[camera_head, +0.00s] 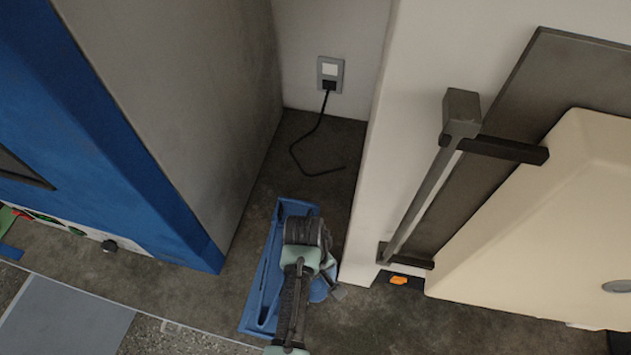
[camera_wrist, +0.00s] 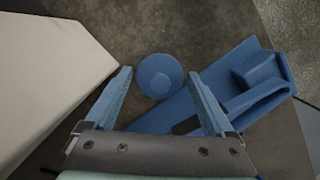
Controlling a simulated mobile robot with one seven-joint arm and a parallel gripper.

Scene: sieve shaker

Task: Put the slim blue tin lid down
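The slim blue tin lid (camera_wrist: 159,76) is a round blue disc with a small raised centre in the wrist view. It lies between the two blue fingertips of my gripper (camera_wrist: 162,73), with a narrow gap showing on each side. My gripper is open around or above it; its exact height over the lid is not clear. In the head view my gripper (camera_head: 325,288) is low over the dark worktop, and my wrist mostly hides the lid there.
A long blue tray-like piece (camera_head: 262,285) lies beside my gripper and close to the lid; it also shows in the wrist view (camera_wrist: 255,75). A cream-coloured machine (camera_head: 545,215) with a grey handle stands right. A blue and grey cabinet (camera_head: 185,105) stands left. A wall socket (camera_head: 330,72) has a black cable.

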